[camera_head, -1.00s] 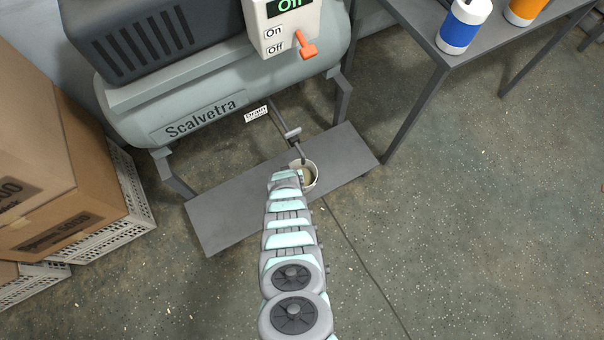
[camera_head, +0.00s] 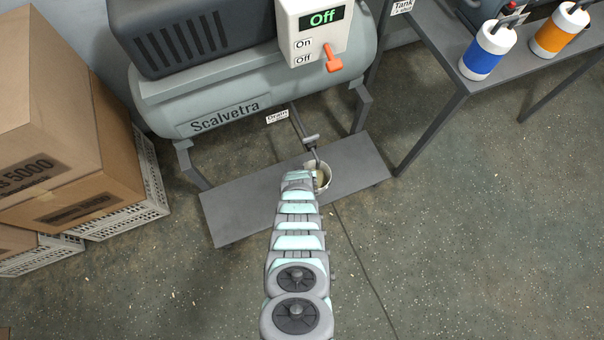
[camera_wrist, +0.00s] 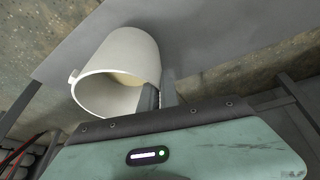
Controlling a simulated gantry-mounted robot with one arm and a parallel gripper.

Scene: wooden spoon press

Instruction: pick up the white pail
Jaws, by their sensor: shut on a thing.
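The white pail (camera_head: 325,180) is at the grey platform, below the drain pipe of the compressor. Something tan shows inside it. My gripper (camera_head: 308,177) is at the pail's near left side in the head view, mostly hidden by my own arm. In the wrist view the pail (camera_wrist: 138,48) appears tilted, with its open mouth towards the lower left. There my gripper (camera_wrist: 160,94) is shut on the pail's wall at the rim, one finger inside the mouth and one outside. I cannot tell whether the pail's base touches the platform.
The compressor tank (camera_head: 250,92) and its drain pipe (camera_head: 304,131) are close above the pail. The grey platform (camera_head: 245,215) lies beneath. Cardboard boxes (camera_head: 75,140) and white crates (camera_head: 150,185) stand left. A table (camera_head: 450,40) with bottles stands right. The floor in front is clear.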

